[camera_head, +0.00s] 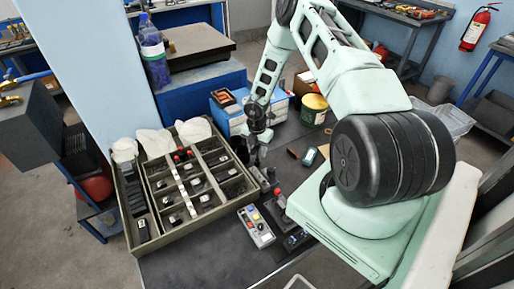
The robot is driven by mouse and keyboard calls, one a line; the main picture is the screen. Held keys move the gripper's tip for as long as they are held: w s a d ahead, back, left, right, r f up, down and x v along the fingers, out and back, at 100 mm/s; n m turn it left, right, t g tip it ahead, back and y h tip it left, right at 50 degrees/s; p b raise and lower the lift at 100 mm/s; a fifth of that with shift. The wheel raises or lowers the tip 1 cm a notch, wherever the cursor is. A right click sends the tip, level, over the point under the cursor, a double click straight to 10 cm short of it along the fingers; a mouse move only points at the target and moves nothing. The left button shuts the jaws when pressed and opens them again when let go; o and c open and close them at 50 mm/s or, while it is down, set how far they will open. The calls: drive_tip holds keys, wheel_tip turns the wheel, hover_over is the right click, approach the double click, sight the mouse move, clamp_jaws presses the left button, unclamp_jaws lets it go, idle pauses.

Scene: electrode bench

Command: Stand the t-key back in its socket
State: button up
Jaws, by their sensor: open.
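My gripper (257,152) is open, pointing down over the dark bench top beside the right edge of the compartment tray. Its fingers are dark and small in this view, and nothing clearly shows between them. A small grey block (260,178) sits just below the fingertips in the picture; I cannot tell whether it is the socket. I cannot make out the t-key for certain; it is too small or hidden near my gripper.
The olive tray (133,219) holds several small parts in compartments, with white bundles at its back. A grey control box (257,226) and a red-topped device (280,198) stand right of it. A yellow-green tin (314,109) and blue-white boxes (229,118) stand behind.

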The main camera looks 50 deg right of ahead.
wheel_tip(320, 180, up, 17)
drive_tip(key=b, duration=0.3)
drive_tip(key=shift+r, duration=0.2)
drive_tip(key=shift+r, duration=0.1)
wheel_tip(320, 180, up, 5)
drive_tip(key=p, duration=0.5)
drive_tip(key=shift+p, duration=0.35)
